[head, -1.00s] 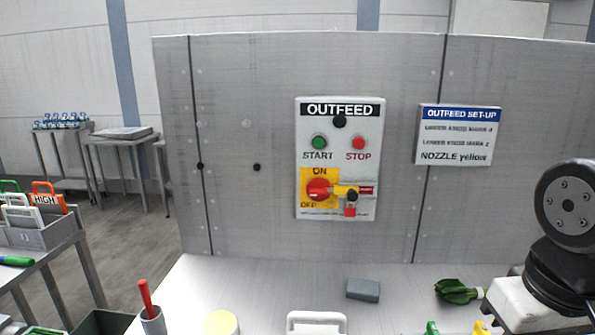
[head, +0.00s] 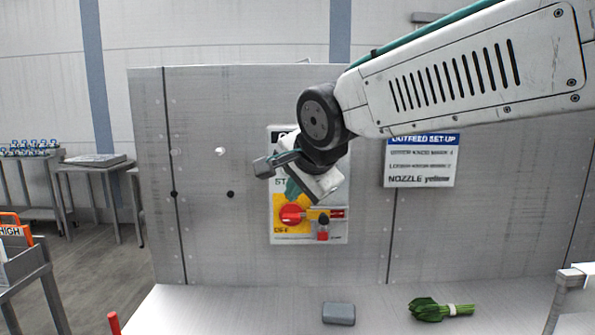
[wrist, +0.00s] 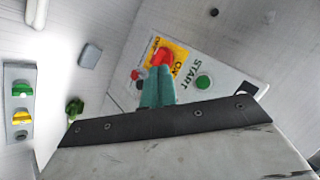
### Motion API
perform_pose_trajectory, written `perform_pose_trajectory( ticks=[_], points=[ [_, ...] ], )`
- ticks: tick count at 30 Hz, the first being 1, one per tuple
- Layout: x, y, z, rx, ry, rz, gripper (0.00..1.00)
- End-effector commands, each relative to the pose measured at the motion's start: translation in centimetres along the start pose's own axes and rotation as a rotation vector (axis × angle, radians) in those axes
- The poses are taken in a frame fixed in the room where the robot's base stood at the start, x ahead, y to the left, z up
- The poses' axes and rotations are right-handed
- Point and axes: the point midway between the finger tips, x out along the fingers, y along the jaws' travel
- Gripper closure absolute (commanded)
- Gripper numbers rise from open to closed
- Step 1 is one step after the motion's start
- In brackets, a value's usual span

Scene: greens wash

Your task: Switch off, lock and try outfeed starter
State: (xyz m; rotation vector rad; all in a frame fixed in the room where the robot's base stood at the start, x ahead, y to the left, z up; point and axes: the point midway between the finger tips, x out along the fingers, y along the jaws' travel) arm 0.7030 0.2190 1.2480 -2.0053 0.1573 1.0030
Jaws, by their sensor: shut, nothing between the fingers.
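The grey OUTFEED starter panel (head: 335,232) hangs on the metal wall in the head view. Its red rotary switch (head: 290,215) sits on a yellow plate marked ON and OFF; I cannot tell its exact angle. My gripper (head: 292,191) is shut and empty in front of the panel, just above the switch. In the wrist view, my teal fingertips (wrist: 159,72) appear close to the red switch (wrist: 163,57); contact is unclear. The green START button (wrist: 203,82) shows there; my arm hides STOP in the head view.
An OUTFEED SET-UP sign (head: 420,165) reading "NOZZLE yellow" is right of the panel. A grey block (head: 339,313) and leafy greens (head: 428,309) lie on the counter below. A plate with green and yellow handles (wrist: 20,135) shows in the wrist view.

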Motion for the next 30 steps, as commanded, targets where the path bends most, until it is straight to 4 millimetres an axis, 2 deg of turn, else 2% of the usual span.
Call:
perform_pose_trajectory(
  ticks=[2, 7, 20, 30],
  points=[
    [-0.3, -1.2, -0.3, 0.089, 0.009, -0.043, 1.00],
    [-0.4, -1.6, -0.5, 0.202, 0.010, -0.068, 1.00],
    [-0.3, -1.5, -0.8, 0.220, 0.012, -0.066, 1.00],
    [2.2, -3.0, -3.1, 0.222, 0.013, -0.064, 1.00]
  ],
)
